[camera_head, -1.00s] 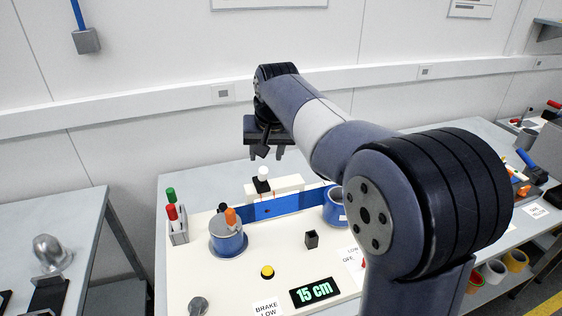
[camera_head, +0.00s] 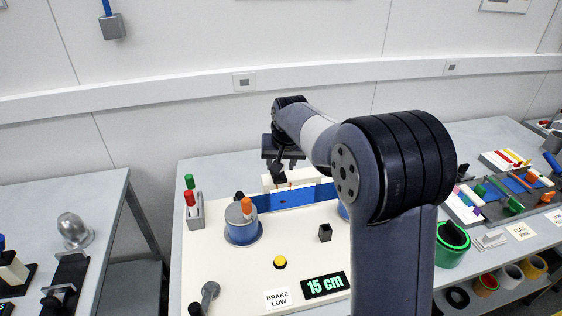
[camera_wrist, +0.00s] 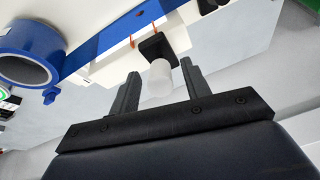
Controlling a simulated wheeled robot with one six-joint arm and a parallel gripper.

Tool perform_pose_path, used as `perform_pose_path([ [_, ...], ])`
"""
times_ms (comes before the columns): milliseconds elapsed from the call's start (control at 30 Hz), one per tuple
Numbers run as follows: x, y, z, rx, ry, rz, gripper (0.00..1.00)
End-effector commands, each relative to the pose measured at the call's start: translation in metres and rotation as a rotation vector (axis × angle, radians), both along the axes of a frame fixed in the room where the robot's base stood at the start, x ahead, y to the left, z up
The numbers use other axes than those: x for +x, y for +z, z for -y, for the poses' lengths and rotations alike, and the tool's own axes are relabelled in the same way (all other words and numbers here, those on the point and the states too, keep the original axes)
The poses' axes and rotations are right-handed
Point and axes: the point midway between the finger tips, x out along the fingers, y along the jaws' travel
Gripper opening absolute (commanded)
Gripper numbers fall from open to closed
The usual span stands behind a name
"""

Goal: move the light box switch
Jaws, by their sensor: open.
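The light box switch has a white rounded knob (camera_wrist: 160,80) on a black square base (camera_wrist: 157,47). It sits on a white box, the light box (camera_wrist: 112,62), which also shows behind the blue strip in the head view (camera_head: 306,177). My gripper (camera_wrist: 160,70) is open, with one finger on each side of the knob in the wrist view. I cannot tell whether a finger touches it. In the head view my gripper (camera_head: 284,166) points down over the switch's dark base (camera_head: 279,177) and hides the knob.
A blue strip (camera_head: 300,197) with small orange pins runs along the box.

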Motion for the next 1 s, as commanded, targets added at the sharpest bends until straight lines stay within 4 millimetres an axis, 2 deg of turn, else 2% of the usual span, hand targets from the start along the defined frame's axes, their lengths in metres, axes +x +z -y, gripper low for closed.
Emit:
perform_pose_path([
  [200, -0.0001, -0.0001, 0.0, 0.0, 0.0, 0.0, 0.44],
  [733, 0.0, 0.0003, 0.0, 0.0, 0.0, 0.0, 0.01],
  [1000, 0.0, 0.0004, 0.0, 0.0, 0.0, 0.0, 0.0],
])
